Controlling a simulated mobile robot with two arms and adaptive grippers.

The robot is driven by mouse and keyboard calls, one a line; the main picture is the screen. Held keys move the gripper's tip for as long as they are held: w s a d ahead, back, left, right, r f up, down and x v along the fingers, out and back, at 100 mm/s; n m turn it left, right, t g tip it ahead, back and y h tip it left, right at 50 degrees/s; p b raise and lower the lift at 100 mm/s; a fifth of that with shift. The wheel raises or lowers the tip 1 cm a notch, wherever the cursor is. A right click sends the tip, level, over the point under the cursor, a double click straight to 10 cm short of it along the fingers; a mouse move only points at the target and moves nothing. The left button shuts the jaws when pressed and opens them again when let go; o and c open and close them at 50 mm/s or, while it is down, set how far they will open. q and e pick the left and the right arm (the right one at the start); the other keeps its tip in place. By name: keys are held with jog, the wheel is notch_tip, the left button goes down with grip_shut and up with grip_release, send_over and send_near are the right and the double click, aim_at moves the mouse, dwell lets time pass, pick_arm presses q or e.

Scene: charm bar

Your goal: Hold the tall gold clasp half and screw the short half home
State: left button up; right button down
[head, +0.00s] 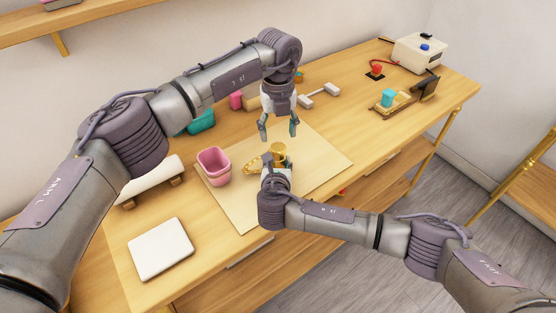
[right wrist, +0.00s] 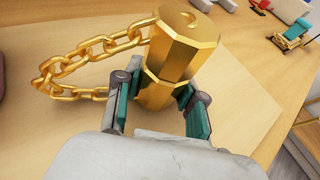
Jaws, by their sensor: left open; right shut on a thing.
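The gold clasp (right wrist: 185,48) stands upright on the mat and fills the middle of the right wrist view. It shows as two faceted gold sections, one above the other, with a line between them; I cannot tell whether a gap is left there. A gold chain (right wrist: 95,50) loops off to its left. The clasp also shows in the head view (head: 279,149). My right gripper (right wrist: 158,100) is shut around the lower section, a finger on each side. My left gripper (head: 278,133) is open and empty, pointing down just above the clasp.
A pale mat (head: 325,158) lies under the clasp. A pink cup (head: 213,167) stands to the left, with a white roll (head: 152,180) and a closed white laptop-like slab (head: 160,249) beyond. The mat's right side is clear.

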aim_at(278, 147)
pick_arm(q)
notch_tip(278, 147, down, 7)
jog(key=shift+r, duration=0.2)
jog(key=shift+c, duration=0.3)
jog(key=c, duration=1.1)
jog(key=m, duration=0.8)
jog(key=shift+m, duration=0.4)
jog(key=m, duration=0.4)
jog(key=shift+m, duration=0.4)
jog(key=m, duration=0.2)
jog(key=shift+f+m, duration=0.1)
jog(key=shift+m, duration=0.3)
jog(key=o, duration=1.2)
jog(key=shift+o, duration=0.2)
